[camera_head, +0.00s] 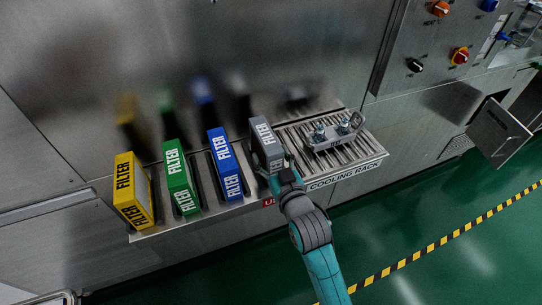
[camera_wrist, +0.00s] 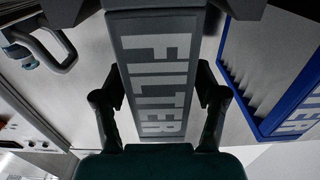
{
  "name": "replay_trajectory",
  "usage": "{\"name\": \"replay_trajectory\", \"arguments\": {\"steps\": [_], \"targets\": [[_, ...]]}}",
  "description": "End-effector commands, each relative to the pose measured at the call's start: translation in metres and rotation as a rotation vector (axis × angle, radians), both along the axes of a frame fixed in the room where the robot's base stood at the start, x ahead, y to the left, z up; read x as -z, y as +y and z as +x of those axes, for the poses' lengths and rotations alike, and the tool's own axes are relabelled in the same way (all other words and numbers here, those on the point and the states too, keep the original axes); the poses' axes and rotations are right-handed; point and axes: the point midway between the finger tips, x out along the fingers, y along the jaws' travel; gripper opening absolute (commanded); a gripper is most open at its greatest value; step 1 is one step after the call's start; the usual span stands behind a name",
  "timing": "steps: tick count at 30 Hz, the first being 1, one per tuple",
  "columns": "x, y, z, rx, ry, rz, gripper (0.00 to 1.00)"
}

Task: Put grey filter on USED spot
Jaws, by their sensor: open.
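The grey filter (camera_head: 266,144) stands upright in the slot at the right end of the filter row. It also fills the middle of the wrist view (camera_wrist: 157,75), with its FILTER lettering facing my gripper. My gripper (camera_head: 284,172) is at the front of the grey filter. In the wrist view the open fingers (camera_wrist: 160,82) lie on either side of it; I cannot tell whether they touch it. A red label (camera_head: 268,202) below the grey filter's slot shows only its first letter, U; my arm hides the rest.
Blue (camera_head: 224,165), green (camera_head: 180,178) and yellow (camera_head: 133,190) filters stand to the left. The blue one is close beside the grey one. The slatted cooling rack (camera_head: 345,166), right, bears a metal part with a handle (camera_head: 335,133). A steel wall rises behind.

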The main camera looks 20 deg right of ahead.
Motion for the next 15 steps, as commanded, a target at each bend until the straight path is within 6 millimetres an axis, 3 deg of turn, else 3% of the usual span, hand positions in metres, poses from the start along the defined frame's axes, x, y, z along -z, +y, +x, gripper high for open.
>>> {"name": "replay_trajectory", "arguments": {"steps": [5,15], "targets": [[-0.001,0.000,-0.009,0.000,0.001,0.000,0.71],[-0.001,0.000,-0.063,0.000,0.002,0.000,0.71]]}}
